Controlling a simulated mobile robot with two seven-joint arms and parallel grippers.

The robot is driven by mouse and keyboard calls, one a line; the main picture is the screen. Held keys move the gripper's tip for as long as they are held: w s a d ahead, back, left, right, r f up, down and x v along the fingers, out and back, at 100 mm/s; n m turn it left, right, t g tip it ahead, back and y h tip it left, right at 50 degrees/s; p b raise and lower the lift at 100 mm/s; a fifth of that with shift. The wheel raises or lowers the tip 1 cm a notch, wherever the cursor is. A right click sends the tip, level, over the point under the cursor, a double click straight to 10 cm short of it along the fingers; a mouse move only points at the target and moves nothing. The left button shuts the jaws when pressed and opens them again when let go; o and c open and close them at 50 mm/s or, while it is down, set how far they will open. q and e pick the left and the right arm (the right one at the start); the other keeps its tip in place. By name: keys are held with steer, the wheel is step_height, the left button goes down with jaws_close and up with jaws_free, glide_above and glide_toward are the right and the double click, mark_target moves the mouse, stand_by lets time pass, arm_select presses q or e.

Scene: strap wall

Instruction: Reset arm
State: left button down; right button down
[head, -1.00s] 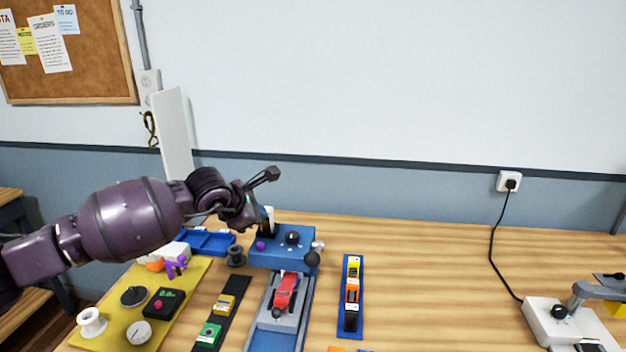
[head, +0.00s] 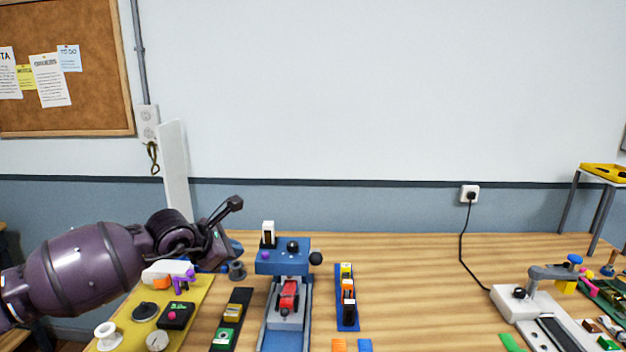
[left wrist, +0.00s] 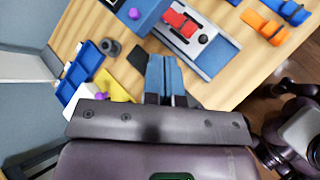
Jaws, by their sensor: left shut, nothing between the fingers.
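My left arm reaches in from the left in the head view, over the left end of the wooden bench. My left gripper (left wrist: 165,68) shows best in the left wrist view, with its two fingers together and nothing between them. It is above the bench, apart from the blue fixture (head: 283,262) that holds a red piece (head: 288,296). In the head view my wrist hides most of the blue tray (left wrist: 80,75), and the fingertips are hard to make out. My right gripper does not show in either view.
A yellow board (head: 190,322) with several parts lies under my left arm. A black strip (head: 228,331) and a blue strip (head: 340,324) flank the fixture. A white panel (head: 174,170) stands behind the arm. The bench (head: 420,275) is clear right of centre, before a grey-white device (head: 513,306).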

arm_select(q)
steer(key=s+d+r+n+t+h, duration=0.3)
steer(key=s+d+r+n+h, duration=0.2)
steer(key=d+r+n+h, duration=0.6)
steer(key=s+a+f+n+t+y, duration=0.35)
steer(key=a+f+n+y, duration=0.3)
steer(key=f+n, duration=0.6)
steer(key=s+a+f+n+t+y, duration=0.3)
steer(key=a+f+n+y, duration=0.5)
steer(key=n, duration=0.8)
steer(key=s+a+f+n+g+y, duration=0.1)
steer(key=s+a+f+n+g, duration=0.2)
steer(key=s+f, duration=0.7)
steer(key=s+a+f+n+g+y, duration=0.2)
steer(key=s+f+n, duration=0.4)
steer(key=s+f, duration=0.5)
steer(key=s+a+g, duration=0.1)
steer(key=s, duration=0.2)
steer(key=shift+s+a, duration=0.25)
steer(key=shift+s, duration=0.05)
